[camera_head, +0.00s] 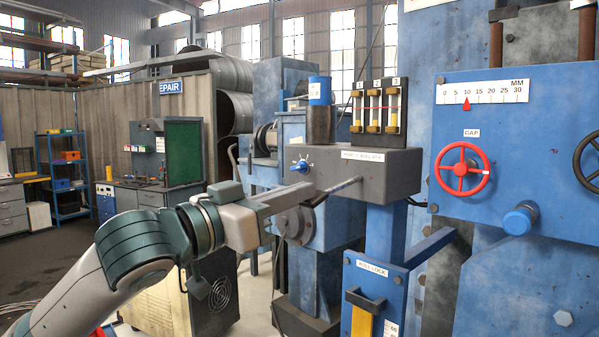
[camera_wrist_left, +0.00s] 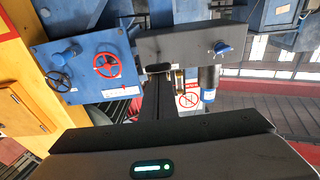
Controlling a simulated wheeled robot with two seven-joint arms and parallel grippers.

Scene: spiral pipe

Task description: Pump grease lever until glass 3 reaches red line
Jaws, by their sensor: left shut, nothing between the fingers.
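The grey pump box (camera_head: 395,168) stands mid-view, with a thin grey lever (camera_head: 338,187) sticking out of its front towards the left. Above it are three gauge glasses with yellow ends, numbered 1 to 3, and a red line across them. Glass 3 (camera_head: 393,110) is the rightmost; its level is too small to read. My left gripper (camera_head: 308,190) is shut and empty, its tips by the lever's outer end; I cannot tell whether they touch. In the left wrist view the shut fingers (camera_wrist_left: 157,90) point at the upside-down pump box (camera_wrist_left: 185,42). My right gripper is not in view.
A blue-topped cylinder (camera_head: 320,110) stands on the box, and a blue knob (camera_head: 299,166) is on its front. A red handwheel (camera_head: 462,169) and a blue panel are to the right. The roll lock plate (camera_head: 373,266) is below. Open floor lies to the left.

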